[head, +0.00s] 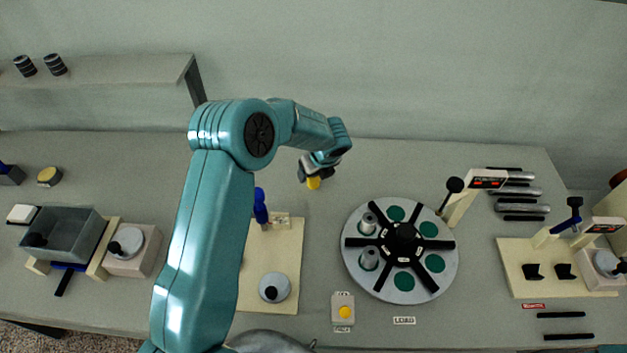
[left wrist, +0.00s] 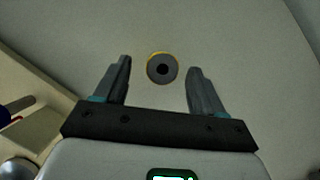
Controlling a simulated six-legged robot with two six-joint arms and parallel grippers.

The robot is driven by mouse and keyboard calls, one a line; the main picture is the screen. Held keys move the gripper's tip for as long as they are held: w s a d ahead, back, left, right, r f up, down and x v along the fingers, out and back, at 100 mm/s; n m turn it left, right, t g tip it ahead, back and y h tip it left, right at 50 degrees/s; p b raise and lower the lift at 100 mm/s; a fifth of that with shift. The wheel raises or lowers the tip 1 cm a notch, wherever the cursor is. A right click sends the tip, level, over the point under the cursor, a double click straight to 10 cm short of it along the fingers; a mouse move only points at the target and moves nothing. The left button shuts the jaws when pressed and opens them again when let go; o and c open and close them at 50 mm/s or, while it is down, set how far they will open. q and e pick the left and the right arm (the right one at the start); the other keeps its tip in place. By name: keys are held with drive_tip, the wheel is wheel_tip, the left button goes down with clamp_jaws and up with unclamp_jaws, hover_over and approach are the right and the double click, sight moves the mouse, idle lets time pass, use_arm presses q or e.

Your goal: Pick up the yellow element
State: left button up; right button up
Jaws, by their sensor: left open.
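The yellow element (head: 313,183) shows just below my left gripper (head: 308,168) in the head view, partly hidden by it. In the left wrist view the element (left wrist: 162,68) is a round grey face with a dark centre hole and a yellow rim. There it appears between the two fingertips of my left gripper (left wrist: 160,72), with a gap on each side. The gripper is open and holds nothing. I cannot tell how far the fingertips are above the element. My right gripper is not in view.
A round turntable (head: 401,288) with black arms and green discs stands to the right. A cream board (head: 285,247) with a blue-handled part lies nearer. A small box with a yellow button (head: 344,312) sits at the front.

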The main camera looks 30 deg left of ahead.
use_arm(q)
drive_tip(key=b+x, duration=0.1)
drive_tip(key=x, duration=0.3)
drive_tip(key=shift+w+f+b, duration=0.25)
drive_tip(key=shift+f+b, duration=0.05)
drive_tip(key=shift+b, duration=0.1)
drive_tip(key=shift+w+f, duration=0.1)
drive_tip(key=shift+w, duration=0.05)
drive_tip(key=shift+s+a, duration=0.2)
drive_tip(key=shift+s, duration=0.15)
drive_tip(key=shift+c, duration=0.3)
drive_tip(key=shift+a, duration=0.1)
drive_tip(key=c, duration=0.5)
drive_tip(key=shift+w, duration=0.1)
drive_tip(key=c, duration=0.5)
drive_tip(key=shift+w+d, duration=0.1)
drive_tip(key=shift+d, duration=0.2)
drive_tip(key=shift+a, duration=0.1)
